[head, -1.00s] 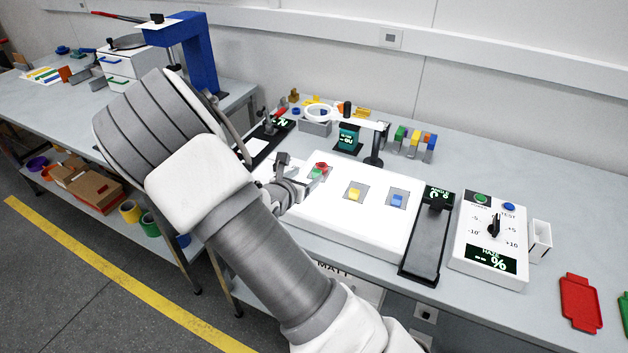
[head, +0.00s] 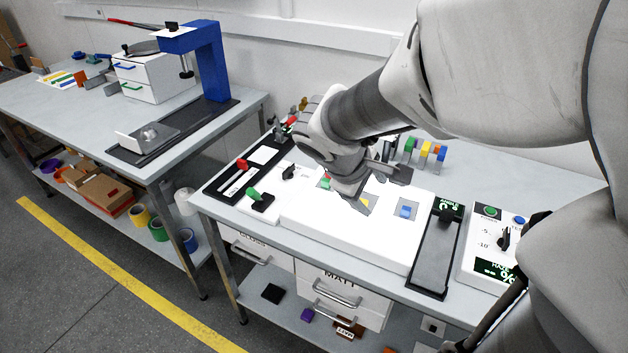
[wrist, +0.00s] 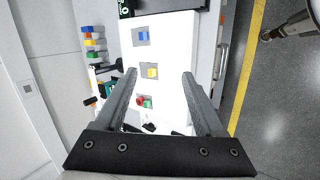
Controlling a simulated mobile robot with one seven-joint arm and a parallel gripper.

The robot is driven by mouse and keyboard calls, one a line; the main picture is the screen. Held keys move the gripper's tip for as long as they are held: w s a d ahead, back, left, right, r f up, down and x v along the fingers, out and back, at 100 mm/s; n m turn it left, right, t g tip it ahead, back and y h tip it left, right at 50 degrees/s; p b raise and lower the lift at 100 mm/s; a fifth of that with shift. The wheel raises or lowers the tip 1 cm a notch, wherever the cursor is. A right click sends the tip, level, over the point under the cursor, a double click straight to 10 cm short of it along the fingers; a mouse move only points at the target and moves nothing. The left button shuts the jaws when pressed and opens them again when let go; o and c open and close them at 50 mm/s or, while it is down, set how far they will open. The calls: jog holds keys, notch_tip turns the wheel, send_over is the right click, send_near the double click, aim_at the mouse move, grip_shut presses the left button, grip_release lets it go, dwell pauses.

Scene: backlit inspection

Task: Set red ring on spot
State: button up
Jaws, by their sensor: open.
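The red ring (wrist: 141,101) lies on a grey square of the white lit panel (wrist: 172,40), right beside a green piece (wrist: 149,104). In the head view the ring is mostly hidden by my wrist. A yellow block (wrist: 152,72) and a blue block (wrist: 143,37) sit on the panel's other grey squares. My gripper (wrist: 160,75) is open and empty above the panel. In the wrist view the yellow block shows between its fingertips, and the red ring lies nearer the palm, toward the left finger. In the head view my gripper (head: 375,190) hangs over the panel's middle.
A black-and-grey gauge stand (head: 430,250) and a white dial box (head: 488,240) stand right of the panel. A green-handled lever (head: 260,199) is at its left. Coloured blocks (head: 425,152) stand behind. The blue-framed press (head: 205,50) is on the other table.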

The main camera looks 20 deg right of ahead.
jog(key=s+a+r+m+t+y, duration=0.2)
jog(key=s+a+r+m+y, duration=0.4)
jog(key=s+a, duration=0.4)
jog(key=shift+s+a+r+m, duration=0.2)
jog(key=shift+s+r+m, duration=0.15)
jog(key=shift+s+m, duration=0.25)
jog(key=shift+s, duration=0.2)
